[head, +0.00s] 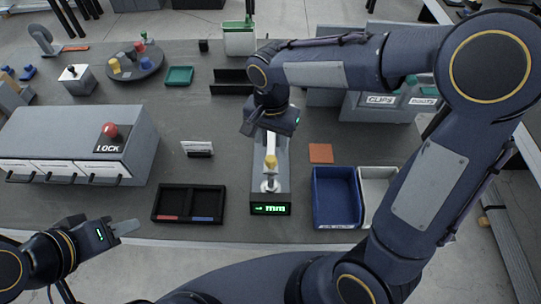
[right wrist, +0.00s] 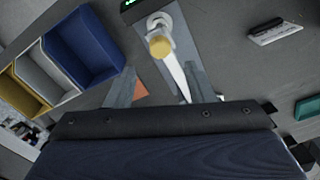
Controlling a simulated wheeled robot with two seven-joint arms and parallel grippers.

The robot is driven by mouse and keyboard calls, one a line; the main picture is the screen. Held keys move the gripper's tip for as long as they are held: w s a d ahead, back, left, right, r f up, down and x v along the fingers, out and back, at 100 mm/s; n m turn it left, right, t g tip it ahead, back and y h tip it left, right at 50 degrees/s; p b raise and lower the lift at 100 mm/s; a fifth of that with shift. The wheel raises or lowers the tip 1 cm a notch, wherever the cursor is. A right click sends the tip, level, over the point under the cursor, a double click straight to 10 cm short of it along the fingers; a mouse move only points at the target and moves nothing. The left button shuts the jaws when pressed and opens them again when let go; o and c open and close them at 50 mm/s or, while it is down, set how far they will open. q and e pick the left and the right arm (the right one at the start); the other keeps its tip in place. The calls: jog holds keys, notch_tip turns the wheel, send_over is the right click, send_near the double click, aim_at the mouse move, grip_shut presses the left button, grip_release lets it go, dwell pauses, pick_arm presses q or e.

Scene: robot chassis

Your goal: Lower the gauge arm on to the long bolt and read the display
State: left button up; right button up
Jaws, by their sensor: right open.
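The gauge has a grey base (head: 284,165) in the middle of the table. Its display (head: 270,209) shows green dashes and "mm", with no number. The pale gauge arm (head: 270,145) ends in a yellow knob (head: 270,161), above a round white seat; both also show in the right wrist view, knob (right wrist: 160,46). My right gripper (right wrist: 163,88) is open behind the knob, its fingers on either side of the pale arm; I cannot tell whether they touch it. My left gripper (head: 126,227) is low at the left, its opening unclear. I cannot make out a long bolt.
A black two-part tray (head: 188,186) lies left of the gauge; blue (head: 335,222) and white bins stand right. A grey LOCK cabinet (head: 60,135) with a red button is at left. A small sign (head: 197,148) and an orange square (head: 321,153) flank the gauge.

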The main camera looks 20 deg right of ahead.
aim_at(271, 159)
notch_tip(271, 159, down, 8)
jog(key=shift+r+p, duration=0.1)
jog(key=shift+p, duration=0.3)
grip_shut()
